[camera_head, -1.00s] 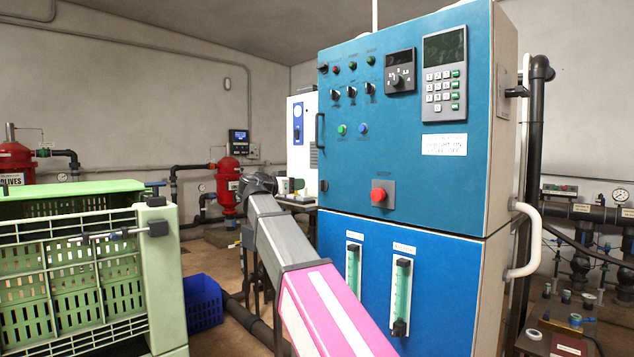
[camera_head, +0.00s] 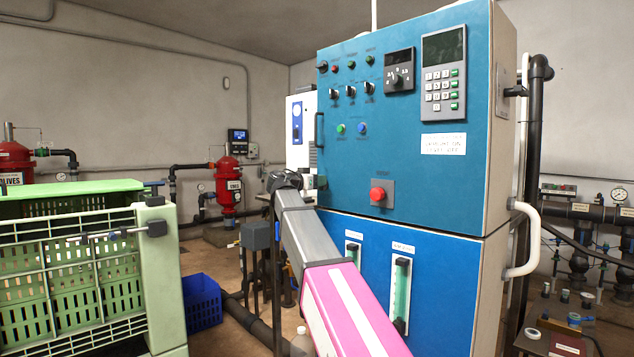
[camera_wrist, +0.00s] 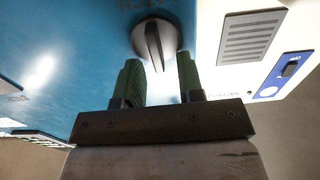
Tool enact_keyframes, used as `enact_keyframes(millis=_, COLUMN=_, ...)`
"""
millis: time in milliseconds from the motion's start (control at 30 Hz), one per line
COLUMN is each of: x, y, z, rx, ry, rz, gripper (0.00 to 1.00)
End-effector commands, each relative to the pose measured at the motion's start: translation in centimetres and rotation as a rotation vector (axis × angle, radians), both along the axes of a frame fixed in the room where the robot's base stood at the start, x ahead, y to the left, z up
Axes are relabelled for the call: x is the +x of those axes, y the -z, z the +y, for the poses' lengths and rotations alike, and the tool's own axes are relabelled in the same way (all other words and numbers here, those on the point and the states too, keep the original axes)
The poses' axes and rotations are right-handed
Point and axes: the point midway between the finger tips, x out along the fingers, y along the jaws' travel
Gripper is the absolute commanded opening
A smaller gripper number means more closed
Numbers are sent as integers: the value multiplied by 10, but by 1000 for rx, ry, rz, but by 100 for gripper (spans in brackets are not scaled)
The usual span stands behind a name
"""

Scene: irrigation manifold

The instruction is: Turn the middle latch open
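In the head view my gripper (camera_head: 310,182) is at the left edge of the blue cabinet (camera_head: 440,190), partly hidden by my wrist. The latch is hidden there, so I cannot tell from the frames whether it is the middle one.
A white box with a vent grille (camera_wrist: 252,38) stands close on the right in the wrist view. A red button (camera_head: 378,194) and flow tubes (camera_head: 401,290) are on the cabinet front beside my arm. A green crate (camera_head: 160,270) stands at left.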

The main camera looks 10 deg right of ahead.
Motion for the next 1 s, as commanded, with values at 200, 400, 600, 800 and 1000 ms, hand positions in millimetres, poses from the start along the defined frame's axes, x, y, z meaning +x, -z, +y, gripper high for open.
enact_keyframes(millis=200, x=0, y=0, z=0, rx=0, ry=0, rz=0, gripper=25)
enact_keyframes(millis=400, x=0, y=0, z=0, rx=0, ry=0, rz=0, gripper=0)
enact_keyframes(millis=600, x=0, y=0, z=1, rx=-7, ry=0, rz=11, gripper=0)
enact_keyframes(millis=800, x=1, y=0, z=1, rx=-46, ry=0, rz=69, gripper=0)
enact_keyframes(millis=1000, x=4, y=0, z=3, rx=-126, ry=0, rz=188, gripper=0)
